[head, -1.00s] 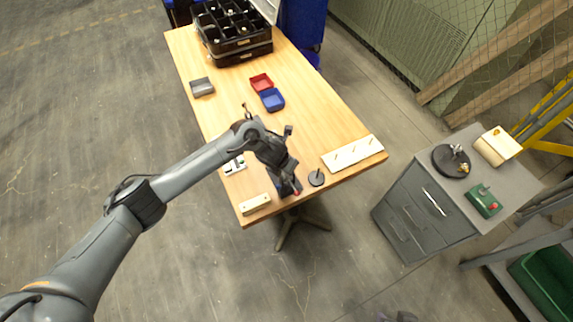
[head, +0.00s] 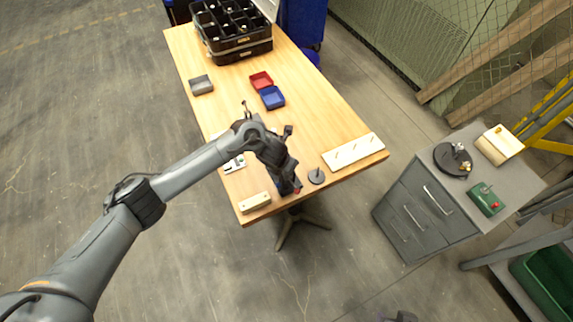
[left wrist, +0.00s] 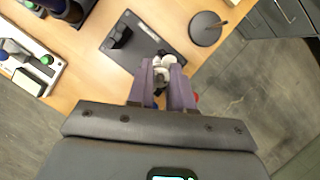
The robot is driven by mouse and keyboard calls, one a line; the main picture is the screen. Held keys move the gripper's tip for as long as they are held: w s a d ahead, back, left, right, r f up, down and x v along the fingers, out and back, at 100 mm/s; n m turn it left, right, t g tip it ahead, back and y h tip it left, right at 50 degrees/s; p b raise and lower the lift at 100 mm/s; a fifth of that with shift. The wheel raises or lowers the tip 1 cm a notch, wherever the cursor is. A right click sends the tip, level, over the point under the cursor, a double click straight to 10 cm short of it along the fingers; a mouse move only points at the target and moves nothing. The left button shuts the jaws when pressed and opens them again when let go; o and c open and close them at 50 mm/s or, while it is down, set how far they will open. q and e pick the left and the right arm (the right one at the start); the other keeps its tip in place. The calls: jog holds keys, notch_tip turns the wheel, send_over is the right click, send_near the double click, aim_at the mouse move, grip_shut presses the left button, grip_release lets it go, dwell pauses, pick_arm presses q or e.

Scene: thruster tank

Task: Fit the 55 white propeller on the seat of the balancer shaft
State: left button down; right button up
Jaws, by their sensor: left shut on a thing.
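My left gripper (left wrist: 168,82) is shut on a small white propeller (left wrist: 164,66), which shows between the fingertips in the left wrist view. In the head view this gripper (head: 290,188) is over the near edge of the table, and the propeller cannot be made out. A dark rectangular plate with a black block (left wrist: 120,38) lies just beyond the fingertips. A round dark base with a thin upright pin (left wrist: 205,29) stands to the right of them; it also shows in the head view (head: 316,177). I cannot tell which part is the balancer's seat. My right gripper is not in view.
A pale board with several pegs (head: 352,152) lies at the right table edge, and a cream block (head: 255,203) at the near left corner. Red (head: 261,81) and blue bins (head: 272,98) stand farther back. A grey cabinet (head: 440,205) stands apart on the right.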

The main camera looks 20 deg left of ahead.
pick_arm(q)
jog(key=shift+f, duration=0.1)
jog(key=c, duration=0.9)
grip_release()
jog(key=shift+c, duration=0.2)
jog(key=w+d+p+v, duration=0.1)
jog(key=p+v, duration=0.4)
jog(key=v, duration=0.9)
jog(key=shift+a+r+p, duration=0.3)
jog(key=shift+r+p, duration=0.1)
jog(key=shift+r, duration=0.15)
jog(key=shift+w, duration=0.1)
